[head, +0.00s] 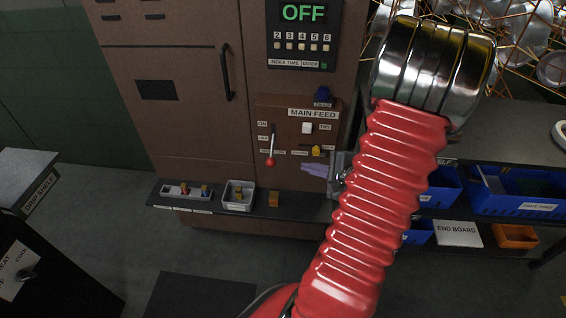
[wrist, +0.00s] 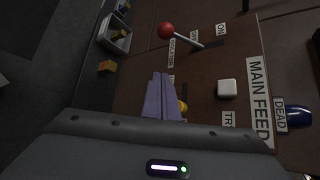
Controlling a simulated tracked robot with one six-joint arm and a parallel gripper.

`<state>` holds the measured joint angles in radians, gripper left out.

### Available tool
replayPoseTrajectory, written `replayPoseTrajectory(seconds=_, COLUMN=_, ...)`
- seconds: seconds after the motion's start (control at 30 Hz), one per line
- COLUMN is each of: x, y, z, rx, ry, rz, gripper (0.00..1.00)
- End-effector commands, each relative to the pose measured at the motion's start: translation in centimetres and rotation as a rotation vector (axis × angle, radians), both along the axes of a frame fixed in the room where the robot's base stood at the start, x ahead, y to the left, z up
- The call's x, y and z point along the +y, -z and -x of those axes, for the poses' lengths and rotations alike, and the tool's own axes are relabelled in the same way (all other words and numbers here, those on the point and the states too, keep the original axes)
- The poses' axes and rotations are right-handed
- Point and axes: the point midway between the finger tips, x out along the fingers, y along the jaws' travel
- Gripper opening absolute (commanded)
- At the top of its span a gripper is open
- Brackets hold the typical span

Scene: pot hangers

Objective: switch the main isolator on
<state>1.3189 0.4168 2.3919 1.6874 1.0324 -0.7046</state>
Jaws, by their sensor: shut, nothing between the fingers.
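The main isolator looks to be the lever with a red ball knob (head: 270,162) on the brown MAIN FEED panel (head: 290,112). The lever hangs down, with its knob below the ON and OFF labels at its left. The red knob also shows in the wrist view (wrist: 166,31), at the top, with its pale shaft running right. My gripper (head: 305,169) has purple fingers, pressed together and empty. It is right of the knob and apart from it. In the wrist view the shut fingertips (wrist: 160,76) point up, below the knob.
A white TRY switch (head: 307,128), a yellow knob (head: 316,150) and a blue DEAD part (head: 323,95) are close by. A display (head: 303,13) reads OFF. A ledge below holds a white tray (head: 238,194) and an orange block (head: 274,199). Blue bins (head: 515,205) stand at right.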

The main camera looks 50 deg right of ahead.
Motion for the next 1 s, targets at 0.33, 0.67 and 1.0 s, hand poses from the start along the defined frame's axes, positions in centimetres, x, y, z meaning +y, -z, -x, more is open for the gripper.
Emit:
replayPoseTrajectory(seconds=0.33, x=0.1, y=0.2, z=-0.5, rx=0.001, ry=-0.005, rz=0.000, gripper=0.00)
replayPoseTrajectory(seconds=0.67, x=0.1, y=1.8, z=-3.7, rx=0.000, ry=-0.008, rz=-0.002, gripper=0.00)
replayPoseTrajectory(seconds=1.0, x=-0.1, y=3.7, z=-7.6, rx=0.001, ry=-0.008, rz=-0.001, gripper=0.00)
